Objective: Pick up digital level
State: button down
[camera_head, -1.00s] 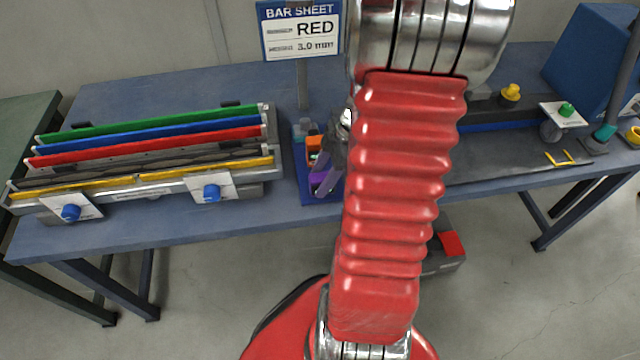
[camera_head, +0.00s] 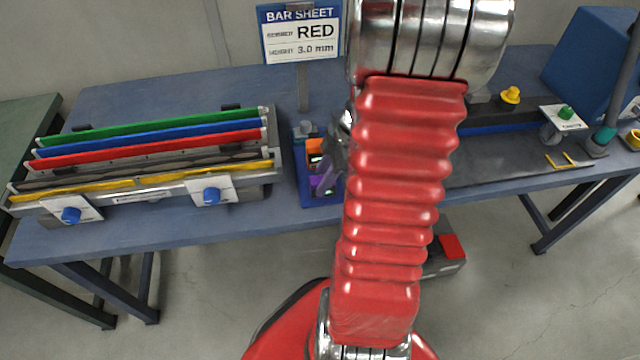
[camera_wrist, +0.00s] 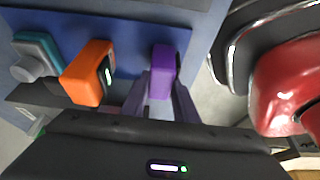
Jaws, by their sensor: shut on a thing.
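My gripper (camera_wrist: 160,104) is shut on a purple block (camera_wrist: 162,74), with a finger on either side of it in the wrist view. The purple block also shows low in the blue tray (camera_head: 303,190) in the head view. An orange block (camera_wrist: 88,72) with a dark face and a small lit green display sits to its left in the wrist view. A teal and grey piece (camera_wrist: 36,56) is further left. I cannot tell by any label which one is the digital level. My red arm hides part of the tray's right side in the head view.
A rack of coloured bars (camera_head: 150,150) with blue knobs stands left of the tray. A sign (camera_head: 300,32) reading "BAR SHEET RED 3.0 mm" rises behind it. The bench (camera_head: 250,215) is bare in front of the rack.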

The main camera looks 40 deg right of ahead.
jog(key=shift+r, duration=0.15)
notch_tip(320, 180, up, 10)
jog(key=shift+f, duration=0.1)
dwell(0.3)
jog(key=shift+s, duration=0.1)
dwell(0.5)
